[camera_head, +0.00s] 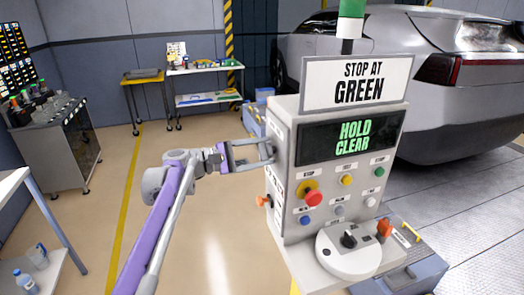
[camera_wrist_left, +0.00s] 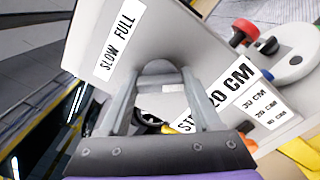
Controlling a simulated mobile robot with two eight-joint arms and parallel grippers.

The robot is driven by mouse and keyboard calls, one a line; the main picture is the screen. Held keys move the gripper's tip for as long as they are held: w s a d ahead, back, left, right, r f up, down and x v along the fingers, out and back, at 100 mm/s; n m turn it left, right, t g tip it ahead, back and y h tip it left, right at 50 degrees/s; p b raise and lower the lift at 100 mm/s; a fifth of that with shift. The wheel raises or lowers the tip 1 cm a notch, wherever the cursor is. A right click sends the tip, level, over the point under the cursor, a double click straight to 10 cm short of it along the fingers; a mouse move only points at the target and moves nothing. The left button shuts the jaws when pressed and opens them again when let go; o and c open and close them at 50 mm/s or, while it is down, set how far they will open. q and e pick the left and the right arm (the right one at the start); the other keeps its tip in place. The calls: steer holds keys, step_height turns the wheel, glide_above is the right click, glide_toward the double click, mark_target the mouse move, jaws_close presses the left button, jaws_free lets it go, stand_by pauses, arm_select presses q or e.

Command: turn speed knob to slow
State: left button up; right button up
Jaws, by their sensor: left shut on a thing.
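The control box (camera_head: 283,185) stands at centre right in the head view. My left gripper (camera_head: 268,152) reaches its left side face from the left. In the left wrist view, the fingers (camera_wrist_left: 160,82) close on a grey rounded piece, apparently the speed knob (camera_wrist_left: 158,68), on the light side panel. The fingers hide much of it, and I cannot read its pointer. The "SLOW FULL" label (camera_wrist_left: 120,40) is on the same panel, left of the fingertips. My right gripper is not in view.
The box front has a "HOLD CLEAR" display (camera_head: 352,136), a red button (camera_head: 313,198) and several smaller buttons. A joystick pod (camera_head: 348,262) juts out below. A silver car (camera_head: 430,75) stands behind. Open floor (camera_head: 200,225) lies left of the box.

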arm_select(q)
steer(key=shift+n, duration=0.6)
steer(key=o, duration=1.4)
steer(key=b+v, duration=0.1)
steer(key=v, duration=1)
